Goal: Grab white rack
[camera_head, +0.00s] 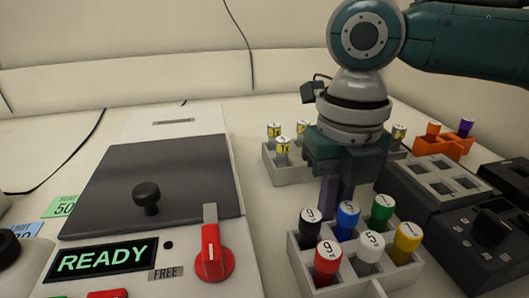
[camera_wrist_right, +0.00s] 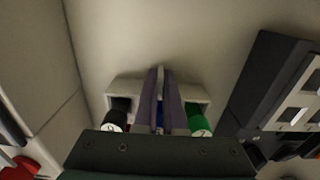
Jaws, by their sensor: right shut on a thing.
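A white rack (camera_head: 306,273) stands at the lower right of centre in the head view. It holds several upright vials with black, blue, green, red, white and yellow caps. My right gripper (camera_head: 335,200) comes down at its back edge, fingers close together behind the blue-capped vial. In the right wrist view the fingers (camera_wrist_right: 163,125) are shut on the rack (camera_wrist_right: 192,93) between the black-capped (camera_wrist_right: 114,121) and green-capped (camera_wrist_right: 199,124) vials. The exact contact is partly hidden. I cannot tell whether the rack is lifted. My left gripper is not in view.
A second white rack (camera_head: 288,174) with yellow-labelled vials stands behind my right gripper. An orange rack (camera_head: 452,146) and dark devices (camera_head: 470,230) are on the right. A machine with a grey lid (camera_head: 160,175), red lever (camera_head: 212,258) and READY display (camera_head: 100,262) is on the left.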

